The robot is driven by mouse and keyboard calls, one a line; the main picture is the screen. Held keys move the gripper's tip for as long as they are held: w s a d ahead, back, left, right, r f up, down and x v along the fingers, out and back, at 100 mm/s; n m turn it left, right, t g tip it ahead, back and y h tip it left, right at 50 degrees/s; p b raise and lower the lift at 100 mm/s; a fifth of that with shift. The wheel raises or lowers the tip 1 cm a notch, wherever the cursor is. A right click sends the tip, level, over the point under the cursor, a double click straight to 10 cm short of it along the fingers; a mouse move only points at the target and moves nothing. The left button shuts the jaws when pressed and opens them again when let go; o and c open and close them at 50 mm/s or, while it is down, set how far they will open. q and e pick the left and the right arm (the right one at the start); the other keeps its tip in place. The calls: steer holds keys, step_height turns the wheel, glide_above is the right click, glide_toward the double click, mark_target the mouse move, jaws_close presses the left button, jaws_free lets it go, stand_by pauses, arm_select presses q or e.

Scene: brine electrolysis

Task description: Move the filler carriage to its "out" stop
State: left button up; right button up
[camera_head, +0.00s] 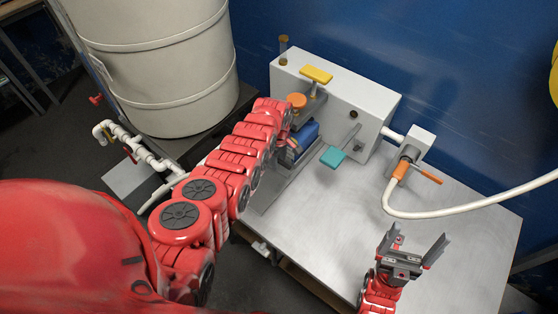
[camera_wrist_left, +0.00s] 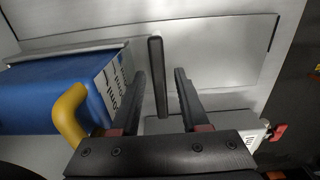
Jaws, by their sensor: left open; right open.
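In the left wrist view my left gripper (camera_wrist_left: 160,73) is open, with one finger on each side of an upright dark grey bar (camera_wrist_left: 156,50). I cannot tell whether the fingers touch it, or whether it belongs to the filler carriage. A blue body (camera_wrist_left: 45,97) with a yellow curved handle (camera_wrist_left: 70,110) lies left of the fingers. In the head view the blue body (camera_head: 300,140) sits on the bench before the white filler housing (camera_head: 340,95); my left arm hides the left gripper and part of this area. My right gripper (camera_head: 412,247) is open and empty above the bench's front right.
The housing has a yellow lever (camera_head: 316,74), an orange knob (camera_head: 296,100) and a teal paddle (camera_head: 333,156). A valve with an orange handle (camera_head: 425,173) and a white hose (camera_head: 470,208) lie right. A large drum (camera_head: 160,70) stands left. The bench (camera_head: 330,220) is clear in front.

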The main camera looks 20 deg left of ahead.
arm_select(q)
steer(key=shift+c, duration=0.3)
jaws_close()
steer(key=shift+r, duration=0.1)
stand_by(1.0)
